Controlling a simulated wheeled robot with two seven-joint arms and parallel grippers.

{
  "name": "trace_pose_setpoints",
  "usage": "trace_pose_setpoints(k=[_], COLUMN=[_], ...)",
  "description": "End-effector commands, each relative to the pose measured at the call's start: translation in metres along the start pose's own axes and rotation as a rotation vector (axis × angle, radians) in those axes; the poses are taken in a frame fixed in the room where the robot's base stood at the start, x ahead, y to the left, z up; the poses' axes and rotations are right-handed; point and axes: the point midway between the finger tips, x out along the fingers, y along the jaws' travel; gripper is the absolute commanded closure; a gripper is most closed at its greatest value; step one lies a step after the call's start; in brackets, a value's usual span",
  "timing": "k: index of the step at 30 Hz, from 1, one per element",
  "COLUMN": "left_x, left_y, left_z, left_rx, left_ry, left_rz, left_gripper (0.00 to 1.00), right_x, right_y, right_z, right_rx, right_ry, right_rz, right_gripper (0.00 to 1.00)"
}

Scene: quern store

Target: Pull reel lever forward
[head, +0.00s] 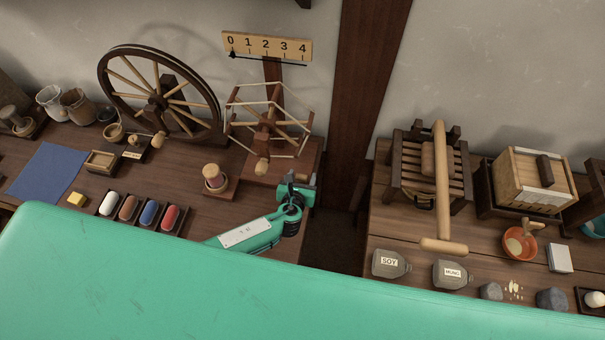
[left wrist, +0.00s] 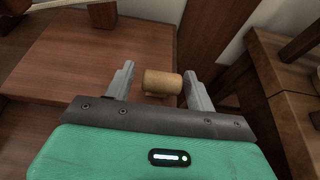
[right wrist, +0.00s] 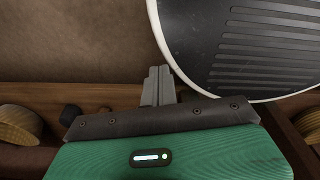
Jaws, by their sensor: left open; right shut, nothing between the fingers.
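The wooden reel (head: 266,125) stands on a reddish wood base at the right end of the left bench, with a pale peg-like handle (head: 262,166) at its front. My left gripper (head: 300,181) is just right of and in front of the reel base, fingers open. In the left wrist view, a pale wooden cylindrical knob (left wrist: 162,83) appears between the open fingers (left wrist: 160,88), with gaps on both sides. Whether this knob is the reel lever's grip, I cannot tell. My right gripper (right wrist: 158,86) is shut and empty, and outside the head view.
A numbered scale (head: 267,47) with a pointer is above the reel. A spinning wheel (head: 158,98) and a spool (head: 213,177) stand left of it. A dark post (head: 365,80) and a gap separate the benches.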

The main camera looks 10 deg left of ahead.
Motion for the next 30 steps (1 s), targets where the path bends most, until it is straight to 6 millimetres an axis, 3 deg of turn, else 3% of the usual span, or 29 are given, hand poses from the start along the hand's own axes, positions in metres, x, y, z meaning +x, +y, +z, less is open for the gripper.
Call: trace_pose_setpoints(k=[6, 16, 23, 30], left_x=[0.016, 0.017, 0.017, 0.018], left_y=[0.000, 0.000, 0.000, 0.001], left_z=[0.000, 0.000, 0.000, -0.005], left_rx=[0.000, -0.001, 0.000, 0.002], left_ry=[0.000, 0.000, 0.001, -0.023], left_rz=[0.000, 0.000, 0.000, 0.001], left_gripper=[0.44, 0.44, 0.88, 0.88], right_x=[0.000, 0.000, 0.000, 0.012], right_y=[0.001, 0.001, 0.001, 0.001], right_z=[0.013, 0.021, 0.016, 0.016], right_rx=[-0.001, -0.001, -0.001, -0.001], right_ry=[-0.017, -0.028, -0.022, -0.020], right_rz=[0.001, 0.000, 0.001, 0.001], right_gripper=[1.00, 1.00, 1.00, 1.00])
